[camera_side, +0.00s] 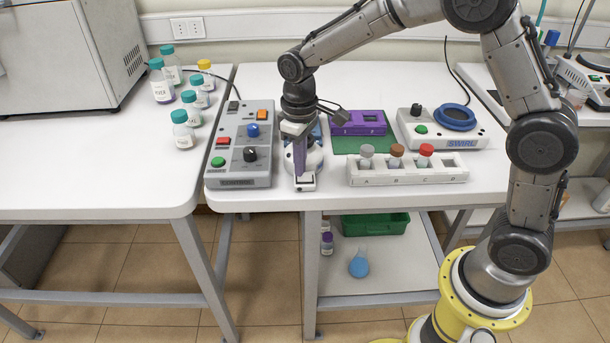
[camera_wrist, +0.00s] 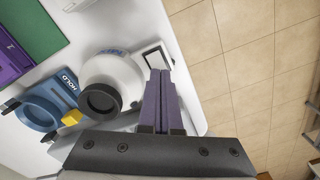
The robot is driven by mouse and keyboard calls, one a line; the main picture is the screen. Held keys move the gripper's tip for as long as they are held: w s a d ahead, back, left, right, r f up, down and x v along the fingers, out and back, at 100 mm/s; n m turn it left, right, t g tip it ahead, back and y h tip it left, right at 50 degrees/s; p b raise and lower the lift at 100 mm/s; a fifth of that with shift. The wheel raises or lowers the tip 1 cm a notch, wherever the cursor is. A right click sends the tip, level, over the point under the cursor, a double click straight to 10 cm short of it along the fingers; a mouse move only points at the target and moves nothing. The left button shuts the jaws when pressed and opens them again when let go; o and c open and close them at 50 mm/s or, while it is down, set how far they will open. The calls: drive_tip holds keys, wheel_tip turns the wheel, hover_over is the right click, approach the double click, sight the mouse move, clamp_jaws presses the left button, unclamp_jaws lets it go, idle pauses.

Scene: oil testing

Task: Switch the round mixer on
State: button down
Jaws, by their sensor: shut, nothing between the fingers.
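The round mixer (camera_wrist: 112,80) is white with a black cup on top and blue lettering. In the side view the mixer (camera_side: 314,158) stands near the table's front edge, partly hidden behind my gripper (camera_side: 300,176). Its switch block (camera_wrist: 155,55), a white frame with a dark-edged rocker, juts from its front. My gripper (camera_wrist: 160,72) has its purple fingers shut together, empty, pointing down. The fingertips are at the switch block and cover part of it; I cannot tell whether they touch the rocker or which way it is set.
A grey control box (camera_side: 240,145) stands close on the left. A white vial rack (camera_side: 408,177) stands on the right, with the SWIRL device (camera_side: 443,130) behind it. A blue HOLD device (camera_wrist: 38,108) sits beside the mixer. A purple rack (camera_side: 358,122) is behind.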

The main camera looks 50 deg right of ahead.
drive_tip(key=shift+f, duration=0.6)
idle(0.3)
drive_tip(key=shift+r, duration=3.55)
drive_tip(key=shift+d, duration=0.1)
drive_tip(key=s+d+r+m+t, duration=0.1)
drive_tip(key=s+d+r+t, duration=0.3)
drive_tip(key=s+r, duration=0.75)
drive_tip(key=s+d+f+m, duration=0.1)
drive_tip(key=s+f, duration=0.1)
drive_tip(key=s, duration=0.5)
drive_tip(key=s+d+f+m+t, duration=0.1)
drive_tip(key=s+f, duration=0.2)
drive_tip(key=s, duration=0.4)
drive_tip(key=shift+t, duration=0.3)
